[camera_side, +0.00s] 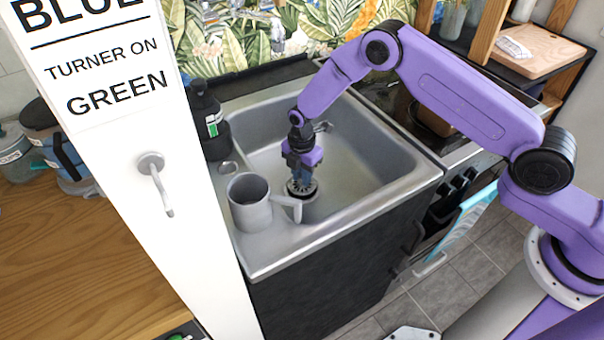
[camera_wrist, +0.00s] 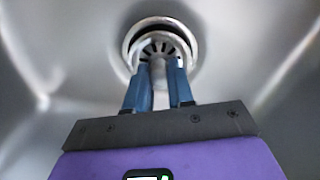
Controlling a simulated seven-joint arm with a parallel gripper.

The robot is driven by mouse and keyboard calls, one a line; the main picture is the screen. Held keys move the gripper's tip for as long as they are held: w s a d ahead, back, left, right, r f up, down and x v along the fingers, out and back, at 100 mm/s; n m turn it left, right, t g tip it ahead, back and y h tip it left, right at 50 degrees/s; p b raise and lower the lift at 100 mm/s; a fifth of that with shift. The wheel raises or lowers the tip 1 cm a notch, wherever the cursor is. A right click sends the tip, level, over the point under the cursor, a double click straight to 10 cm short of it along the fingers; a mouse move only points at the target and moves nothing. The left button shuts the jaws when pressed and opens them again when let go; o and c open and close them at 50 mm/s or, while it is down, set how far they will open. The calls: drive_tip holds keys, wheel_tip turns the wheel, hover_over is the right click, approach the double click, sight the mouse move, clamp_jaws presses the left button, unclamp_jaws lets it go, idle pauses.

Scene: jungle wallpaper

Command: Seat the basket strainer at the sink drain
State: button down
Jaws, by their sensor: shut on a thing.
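My gripper (camera_side: 300,165) reaches down into the steel sink (camera_side: 375,150), and its blue fingers (camera_wrist: 160,70) are shut on the knob of the basket strainer. The strainer (camera_side: 301,188) is a round, slotted metal disc. In the wrist view the strainer (camera_wrist: 155,47) lies within the outline of the round metal drain ring (camera_wrist: 128,42), a little toward the gripper side, with a dark gap along the far side. I cannot tell whether it rests in the drain or hangs just above it. The fingers hide part of the strainer.
A dark soap bottle (camera_side: 209,122) stands at the back left. The faucet (camera_side: 322,127) is behind my gripper. The basin's right side is clear.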

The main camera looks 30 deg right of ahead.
drive_tip(key=shift+f, duration=0.8)
idle(0.4)
drive_tip(key=c, duration=0.9)
unclamp_jaws()
wheel_tip(320, 180, up, 18)
drive_tip(key=shift+f, duration=0.25)
